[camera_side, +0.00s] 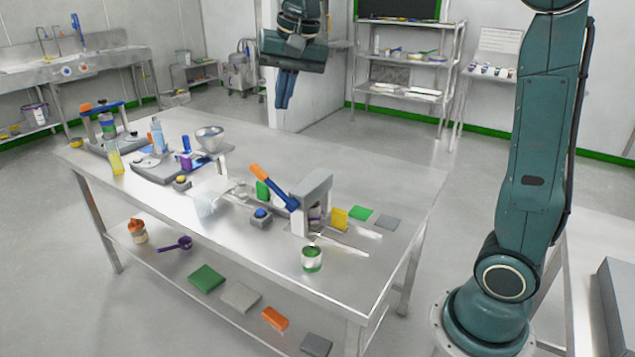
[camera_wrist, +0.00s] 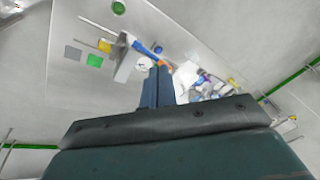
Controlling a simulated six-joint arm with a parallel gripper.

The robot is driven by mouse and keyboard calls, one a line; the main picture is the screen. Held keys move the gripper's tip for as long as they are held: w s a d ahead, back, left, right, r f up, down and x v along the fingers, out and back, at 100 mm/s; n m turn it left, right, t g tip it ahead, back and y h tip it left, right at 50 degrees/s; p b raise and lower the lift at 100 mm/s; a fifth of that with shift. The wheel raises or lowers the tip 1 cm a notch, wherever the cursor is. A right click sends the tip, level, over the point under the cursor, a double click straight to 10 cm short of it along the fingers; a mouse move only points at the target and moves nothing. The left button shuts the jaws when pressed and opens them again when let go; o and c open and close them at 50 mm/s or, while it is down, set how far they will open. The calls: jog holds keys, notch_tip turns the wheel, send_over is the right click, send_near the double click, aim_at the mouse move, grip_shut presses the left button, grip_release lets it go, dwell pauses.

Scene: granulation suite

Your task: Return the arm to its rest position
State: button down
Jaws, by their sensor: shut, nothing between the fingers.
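My gripper (camera_side: 284,92) hangs fingers-down high above the far side of the steel table (camera_side: 370,165) in the side view. Its two blue fingers are together with nothing between them. In the wrist view the shut fingers (camera_wrist: 158,88) show in front of the table, and the table objects lie well beyond them. The fingers touch nothing. Part of my arm stands at the right of the side view, and the link joining it to the gripper is out of frame above.
On the table stand a grey press with a blue and orange lever (camera_side: 275,188), a green-and-white cup (camera_side: 312,259), a metal funnel (camera_side: 210,138) and a blue bottle (camera_side: 157,135). Coloured blocks lie on the lower shelf (camera_side: 180,265). Air around the gripper is clear.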

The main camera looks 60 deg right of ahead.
jog(key=s+a+f+n+t, duration=0.1)
jog(key=s+f+n, duration=0.3)
jog(key=s, duration=0.8)
jog(key=s+a+f+n+t, duration=0.1)
jog(key=s+f+n, duration=0.3)
jog(key=s, duration=0.8)
jog(key=shift+a+f+n, duration=0.3)
jog(key=shift+a+f, duration=0.15)
jog(key=shift+a, duration=0.1)
